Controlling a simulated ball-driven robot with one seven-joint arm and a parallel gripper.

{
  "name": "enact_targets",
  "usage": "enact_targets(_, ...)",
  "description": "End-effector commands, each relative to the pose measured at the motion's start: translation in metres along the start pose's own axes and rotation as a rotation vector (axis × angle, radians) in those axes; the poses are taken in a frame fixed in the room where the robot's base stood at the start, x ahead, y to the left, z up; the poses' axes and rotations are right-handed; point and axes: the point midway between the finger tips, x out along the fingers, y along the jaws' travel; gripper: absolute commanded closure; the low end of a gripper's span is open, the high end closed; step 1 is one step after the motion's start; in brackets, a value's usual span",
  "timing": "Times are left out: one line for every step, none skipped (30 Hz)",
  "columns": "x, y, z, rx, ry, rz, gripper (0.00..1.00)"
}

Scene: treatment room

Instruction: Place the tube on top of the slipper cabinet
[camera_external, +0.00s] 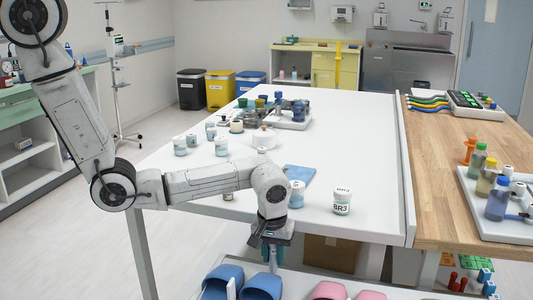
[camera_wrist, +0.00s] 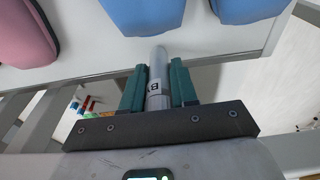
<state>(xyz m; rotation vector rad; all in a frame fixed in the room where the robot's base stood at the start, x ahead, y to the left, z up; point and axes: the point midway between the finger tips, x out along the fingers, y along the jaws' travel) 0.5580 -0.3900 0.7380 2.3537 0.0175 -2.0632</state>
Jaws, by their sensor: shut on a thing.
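My gripper (camera_external: 271,252) points down past the front edge of the white table, over the slipper cabinet (camera_external: 304,284). In the wrist view, its teal fingers (camera_wrist: 158,88) are shut on a grey-white tube (camera_wrist: 158,62) with a dark-lettered label. The tube's far end sticks out beyond the fingertips, towards the cabinet top (camera_wrist: 205,42) with its pale surface. I cannot tell whether the tube touches it. Blue slippers (camera_external: 262,287) and pink slippers (camera_external: 328,291) rest on the cabinet; they also show in the wrist view as blue (camera_wrist: 145,14) and pink (camera_wrist: 27,35) shapes.
The white table (camera_external: 345,140) carries several lidded jars, including one marked BR3 (camera_external: 342,201), and a blue pad (camera_external: 299,173). A wooden-topped table (camera_external: 450,150) stands at the right. A cardboard box (camera_external: 330,253) sits under the white table. Bare cabinet top shows between the blue and pink slippers.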

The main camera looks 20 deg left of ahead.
Motion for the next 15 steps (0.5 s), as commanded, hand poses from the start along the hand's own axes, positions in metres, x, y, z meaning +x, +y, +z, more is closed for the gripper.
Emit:
enact_targets(0.0016, -0.0001, 0.0002, 0.0, 0.0, 0.0, 1.0)
enact_targets(0.0026, -0.0001, 0.0004, 0.0, 0.0, 0.0, 1.0)
enact_targets(0.0038, -0.0001, 0.0005, 0.0, 0.0, 0.0, 1.0)
enact_targets(0.0028, 0.0, 0.0004, 0.0, 0.0, 0.0, 0.69)
enact_targets(0.0027, 0.0, 0.0004, 0.0, 0.0, 0.0, 0.66)
enact_targets(0.0026, 0.0, 0.0004, 0.0, 0.0, 0.0, 0.63)
enact_targets(0.0026, -0.0001, 0.0004, 0.0, 0.0, 0.0, 0.6)
enact_targets(0.0026, -0.0001, 0.0004, 0.0, 0.0, 0.0, 0.57)
enact_targets(0.0026, -0.0001, 0.0005, 0.0, 0.0, 0.0, 0.53)
enact_targets(0.0026, -0.0001, 0.0005, 0.0, 0.0, 0.0, 0.5)
enact_targets(0.0026, -0.0001, 0.0005, 0.0, 0.0, 0.0, 0.47)
enact_targets(0.0025, -0.0001, 0.0005, 0.0, 0.0, 0.0, 0.47)
enact_targets(0.0025, -0.0001, 0.0005, 0.0, 0.0, 0.0, 0.47)
enact_targets(0.0025, -0.0001, 0.0005, 0.0, 0.0, 0.0, 0.47)
enact_targets(0.0025, -0.0001, 0.0005, 0.0, 0.0, 0.0, 0.47)
